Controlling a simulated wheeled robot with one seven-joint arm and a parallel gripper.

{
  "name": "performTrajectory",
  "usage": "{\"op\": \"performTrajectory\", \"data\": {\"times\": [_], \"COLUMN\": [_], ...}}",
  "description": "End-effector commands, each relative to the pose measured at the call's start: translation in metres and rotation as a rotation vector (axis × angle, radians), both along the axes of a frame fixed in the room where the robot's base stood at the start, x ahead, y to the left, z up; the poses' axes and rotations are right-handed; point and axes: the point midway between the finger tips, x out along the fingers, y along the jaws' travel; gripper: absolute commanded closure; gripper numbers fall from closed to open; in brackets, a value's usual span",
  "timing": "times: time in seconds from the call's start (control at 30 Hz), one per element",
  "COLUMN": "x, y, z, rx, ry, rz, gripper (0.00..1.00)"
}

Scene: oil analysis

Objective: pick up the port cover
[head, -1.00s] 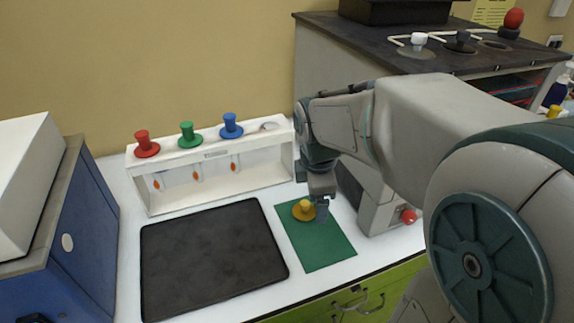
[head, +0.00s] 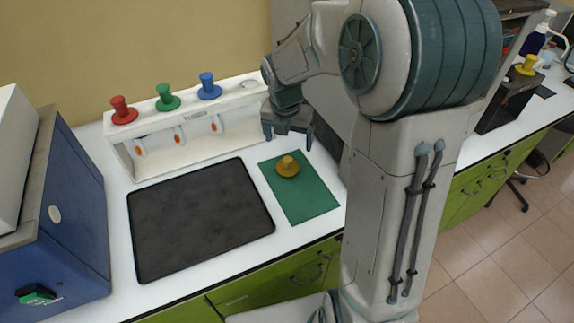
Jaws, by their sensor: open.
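A yellow knob-shaped piece with a wide round base, which I take for the port cover (head: 287,167), stands upright on a green mat (head: 312,205). My gripper (head: 288,140) is open and empty, with its two fingers spread and pointing down. In the picture it shows just above and behind the yellow piece, apart from it. Its exact height over the counter is hard to tell. Nothing hides the yellow piece.
A white rack (head: 185,143) holds red, green and blue knobs at the back. A black tray (head: 200,215) lies left of the mat, and a blue machine (head: 60,210) stands at far left.

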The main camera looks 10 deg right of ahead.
Motion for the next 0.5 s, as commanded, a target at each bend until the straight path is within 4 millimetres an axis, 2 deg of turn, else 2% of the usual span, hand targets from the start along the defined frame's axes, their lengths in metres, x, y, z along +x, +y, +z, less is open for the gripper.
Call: {"op": "performTrajectory", "data": {"times": [0.03,0.13,0.37,0.5], "x": [0.001,0.003,0.005,0.005], "y": [-0.001,-0.002,-0.002,0.0], "z": [-0.011,-0.028,-0.044,-0.063], "rx": [0.001,0.0,0.002,0.0], "ry": [0.004,0.004,0.0,0.005], "rz": [0.0,0.0,-0.001,0.001], "gripper": [0.13,0.13,0.13,0.13]}}
